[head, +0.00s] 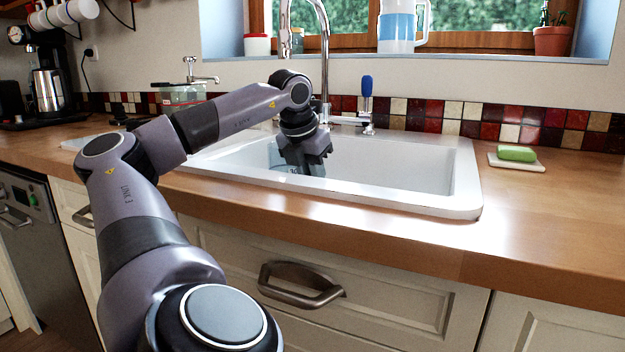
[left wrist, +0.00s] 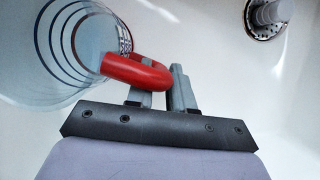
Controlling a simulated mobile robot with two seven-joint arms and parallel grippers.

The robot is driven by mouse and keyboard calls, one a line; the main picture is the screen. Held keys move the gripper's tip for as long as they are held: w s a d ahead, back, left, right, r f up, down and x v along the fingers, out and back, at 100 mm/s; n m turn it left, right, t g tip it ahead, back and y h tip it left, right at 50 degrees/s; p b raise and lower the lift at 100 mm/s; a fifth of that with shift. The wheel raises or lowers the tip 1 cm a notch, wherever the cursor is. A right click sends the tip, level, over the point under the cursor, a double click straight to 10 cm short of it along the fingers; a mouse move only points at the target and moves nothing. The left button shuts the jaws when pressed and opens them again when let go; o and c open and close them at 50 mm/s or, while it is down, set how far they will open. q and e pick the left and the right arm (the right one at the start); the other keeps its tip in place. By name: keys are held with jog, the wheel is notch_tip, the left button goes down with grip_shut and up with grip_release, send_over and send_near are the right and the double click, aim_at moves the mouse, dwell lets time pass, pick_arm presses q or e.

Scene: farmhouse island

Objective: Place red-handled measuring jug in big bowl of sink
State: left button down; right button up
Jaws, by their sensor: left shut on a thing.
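The measuring jug (left wrist: 60,45) is clear with dark printed markings, and its red handle (left wrist: 138,72) shows in the left wrist view. My left gripper (left wrist: 168,80) is shut on the red handle. In the head view my left gripper (head: 306,158) is down inside the white sink bowl (head: 400,168), and part of the clear jug (head: 278,156) shows beside and behind it. Whether the jug touches the bowl's floor I cannot tell. My right gripper is in neither view.
A metal drain (left wrist: 268,16) is at the upper right of the wrist view. The tall faucet (head: 325,60) stands behind the bowl. Green soap (head: 516,153) lies on a dish to the right. The wooden counter (head: 540,220) at the right front is clear.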

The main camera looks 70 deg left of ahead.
pick_arm(q)
jog(key=shift+f, duration=0.1)
jog(key=c, duration=1)
grip_release()
jog(key=shift+s+r, duration=0.1)
jog(key=shift+r, duration=0.3)
jog(key=p+v, duration=0.3)
jog(key=v, duration=0.8)
jog(key=shift+d+r, duration=0.2)
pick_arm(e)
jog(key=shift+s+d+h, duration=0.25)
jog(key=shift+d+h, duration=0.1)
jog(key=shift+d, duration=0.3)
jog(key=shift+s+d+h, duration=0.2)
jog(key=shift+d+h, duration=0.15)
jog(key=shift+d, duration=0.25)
